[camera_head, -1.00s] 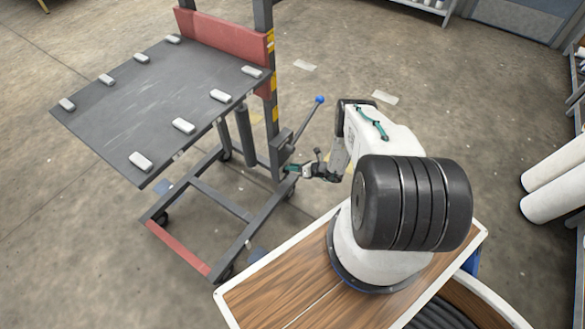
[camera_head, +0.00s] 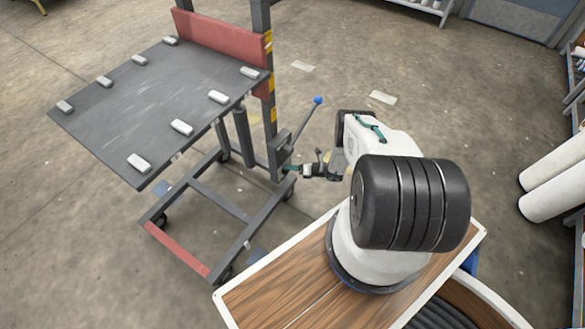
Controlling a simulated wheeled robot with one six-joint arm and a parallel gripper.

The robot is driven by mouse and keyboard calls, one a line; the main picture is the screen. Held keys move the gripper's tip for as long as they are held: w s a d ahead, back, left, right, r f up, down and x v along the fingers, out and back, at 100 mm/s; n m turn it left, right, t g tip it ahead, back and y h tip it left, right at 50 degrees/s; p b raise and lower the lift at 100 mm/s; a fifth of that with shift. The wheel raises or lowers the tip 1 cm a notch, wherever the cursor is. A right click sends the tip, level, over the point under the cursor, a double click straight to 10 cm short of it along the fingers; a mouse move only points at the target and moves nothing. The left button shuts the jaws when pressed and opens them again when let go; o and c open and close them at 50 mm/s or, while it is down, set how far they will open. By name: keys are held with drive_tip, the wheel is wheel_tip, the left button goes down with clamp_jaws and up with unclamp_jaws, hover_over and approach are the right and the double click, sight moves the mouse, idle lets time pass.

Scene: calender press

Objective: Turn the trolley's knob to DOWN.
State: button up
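The trolley (camera_head: 200,196) stands left of my arm, with a dark flat platform (camera_head: 150,105) and a red back plate. A lever with a blue ball end (camera_head: 318,100) rises from the dark box (camera_head: 281,148) on its mast. My gripper (camera_head: 291,169) is at the lower part of that box, pointing left, with its fingertips touching or very close to it. The knob cannot be made out; it is small or hidden at the fingertips. Whether the fingers are open or shut on it is too small to tell.
Several pale pads (camera_head: 181,127) lie along the platform's edges. My arm stands on a wooden-topped base at lower right. White rolls (camera_head: 553,180) rest on a rack at the right.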

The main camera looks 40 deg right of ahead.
drive_tip(key=shift+o, duration=0.9)
drive_tip(key=v, duration=0.8)
